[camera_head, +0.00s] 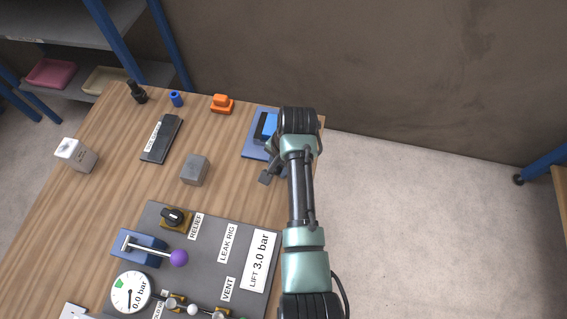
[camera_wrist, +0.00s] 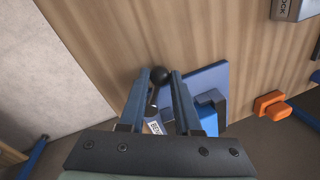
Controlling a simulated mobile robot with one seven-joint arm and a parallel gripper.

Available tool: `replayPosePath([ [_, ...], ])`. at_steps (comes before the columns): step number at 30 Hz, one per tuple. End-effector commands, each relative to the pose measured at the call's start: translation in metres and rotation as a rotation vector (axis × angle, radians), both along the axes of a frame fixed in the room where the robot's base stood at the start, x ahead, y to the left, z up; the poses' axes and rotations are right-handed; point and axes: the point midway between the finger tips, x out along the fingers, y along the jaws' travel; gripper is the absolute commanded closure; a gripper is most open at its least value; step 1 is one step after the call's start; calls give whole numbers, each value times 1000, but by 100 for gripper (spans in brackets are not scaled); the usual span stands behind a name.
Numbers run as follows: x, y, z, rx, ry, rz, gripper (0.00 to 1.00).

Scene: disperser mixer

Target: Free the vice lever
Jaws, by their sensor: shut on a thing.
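The blue vice (camera_head: 259,142) sits at the back right corner of the wooden table, partly covered by my arm. In the wrist view its blue base plate (camera_wrist: 213,78) and brighter blue body (camera_wrist: 207,120) show behind the right finger. The vice lever (camera_wrist: 158,77) has a black ball knob and a dark shaft. It stands between the fingers of my gripper (camera_wrist: 159,84), which is shut on it, with the knob at the fingertips. The lower end of the lever is partly hidden. In the head view my arm hides the lever.
A grey block (camera_head: 194,170), a dark labelled box (camera_head: 161,139), an orange piece (camera_head: 222,104), a blue cylinder (camera_head: 176,99) and a white-topped block (camera_head: 76,154) stand on the table (camera_head: 120,195). The leak rig panel (camera_head: 215,267), with a purple-knobbed lever (camera_head: 178,258), is nearer.

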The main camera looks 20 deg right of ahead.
Motion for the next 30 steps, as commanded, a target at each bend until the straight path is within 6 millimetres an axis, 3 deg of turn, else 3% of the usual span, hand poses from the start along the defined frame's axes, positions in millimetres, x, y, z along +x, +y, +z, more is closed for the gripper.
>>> replayPosePath([
  [15,21,5,2,-2,-5,-366,100],
  [30,26,4,2,-2,-8,-451,100],
])
